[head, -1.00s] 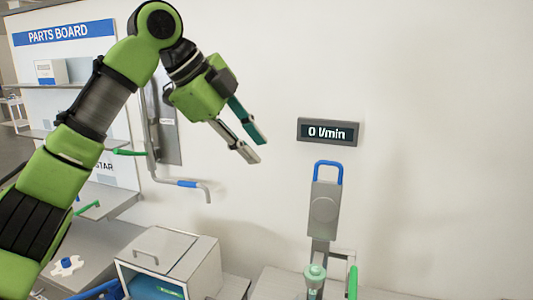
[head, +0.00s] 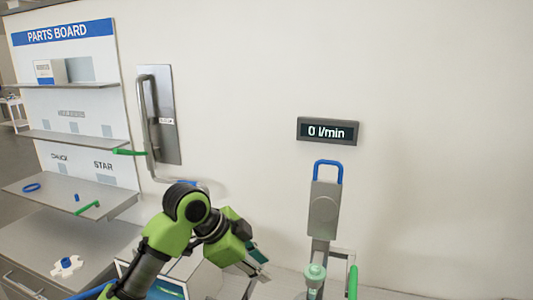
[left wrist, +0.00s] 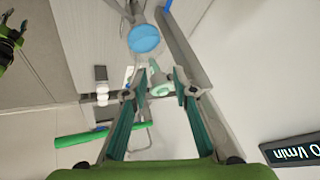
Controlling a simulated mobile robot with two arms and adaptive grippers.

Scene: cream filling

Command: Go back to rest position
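My left arm is green and black and comes up from the lower left in the head view. Its gripper (head: 258,264) is low, in front of the wall and left of the dispenser. In the left wrist view the two teal-padded fingers of the left gripper (left wrist: 160,95) stand apart with nothing held between them. A pale green nozzle-like part (left wrist: 158,82) shows beyond the gap.
A grey dispenser with a blue handle (head: 326,172) and a pale green knob (head: 315,272) stands to the right. A wall display (head: 328,131) reads 0 l/min. The parts board (head: 70,100) and shelves are at left. A box (head: 190,275) lies partly behind my arm.

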